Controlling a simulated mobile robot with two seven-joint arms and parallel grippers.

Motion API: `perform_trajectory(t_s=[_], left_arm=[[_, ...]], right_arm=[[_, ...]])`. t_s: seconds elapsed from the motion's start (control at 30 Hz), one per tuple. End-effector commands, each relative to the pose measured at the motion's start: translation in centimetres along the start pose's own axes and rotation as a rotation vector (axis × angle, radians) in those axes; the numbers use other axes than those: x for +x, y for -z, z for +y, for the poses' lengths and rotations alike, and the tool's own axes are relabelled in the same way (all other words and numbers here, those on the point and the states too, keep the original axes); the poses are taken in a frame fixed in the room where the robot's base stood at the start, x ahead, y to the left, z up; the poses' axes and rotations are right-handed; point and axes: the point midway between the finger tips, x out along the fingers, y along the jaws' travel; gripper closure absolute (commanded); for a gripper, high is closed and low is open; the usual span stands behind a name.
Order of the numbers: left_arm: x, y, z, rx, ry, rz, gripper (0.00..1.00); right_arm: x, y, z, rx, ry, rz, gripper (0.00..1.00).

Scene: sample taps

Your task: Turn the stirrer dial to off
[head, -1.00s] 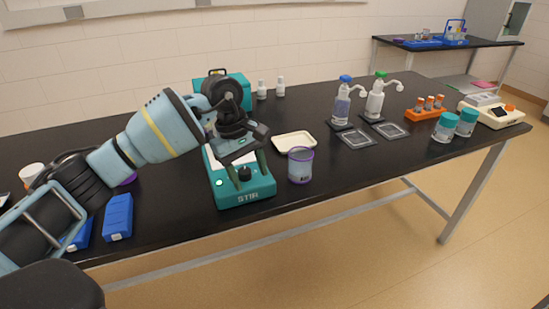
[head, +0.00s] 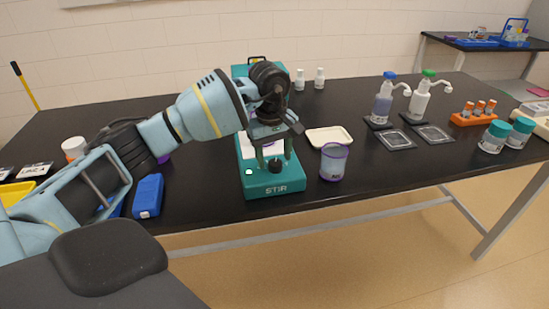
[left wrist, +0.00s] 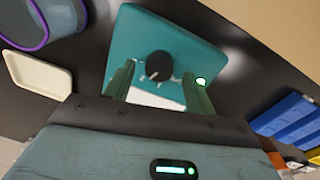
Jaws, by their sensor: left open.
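The teal stirrer (head: 262,188), marked STIR, stands near the front edge of the black table. Its black dial (head: 275,166) is on the front part; the dial also shows in the left wrist view (left wrist: 159,65), with a pale pointer mark towards the bottom of that picture. A lit green-white lamp (left wrist: 200,82) is beside the dial. My left gripper (head: 275,160) is open, with its fingers pointing down on either side of the dial. In the left wrist view the fingers show gaps to the dial, and contact is not visible. My right gripper is not in view.
A purple-rimmed beaker (head: 334,163) stands close right of the stirrer, with a cream tray (head: 329,137) behind it. A blue box (head: 148,196) lies to the left. Pump bottles (head: 384,100) stand farther right. The table's front edge is close to the stirrer.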

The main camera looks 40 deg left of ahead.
Motion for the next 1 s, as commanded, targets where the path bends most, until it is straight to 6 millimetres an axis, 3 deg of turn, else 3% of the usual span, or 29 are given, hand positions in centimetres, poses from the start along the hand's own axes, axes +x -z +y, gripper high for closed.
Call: perform_trajectory(t_s=[0.17,0.47,0.8,1.0], left_arm=[[1.22,-0.05,0.01,0.001,-0.001,-0.001,0.45],[1.37,-0.04,0.02,0.001,-0.001,-0.001,0.46],[1.34,-0.03,0.02,0.001,-0.001,-0.001,0.89],[1.30,-0.03,0.01,-0.012,-0.001,0.000,0.89]], right_arm=[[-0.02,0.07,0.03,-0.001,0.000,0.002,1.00],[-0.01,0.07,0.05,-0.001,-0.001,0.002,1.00],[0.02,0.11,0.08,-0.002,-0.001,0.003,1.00],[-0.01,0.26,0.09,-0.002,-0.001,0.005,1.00]])
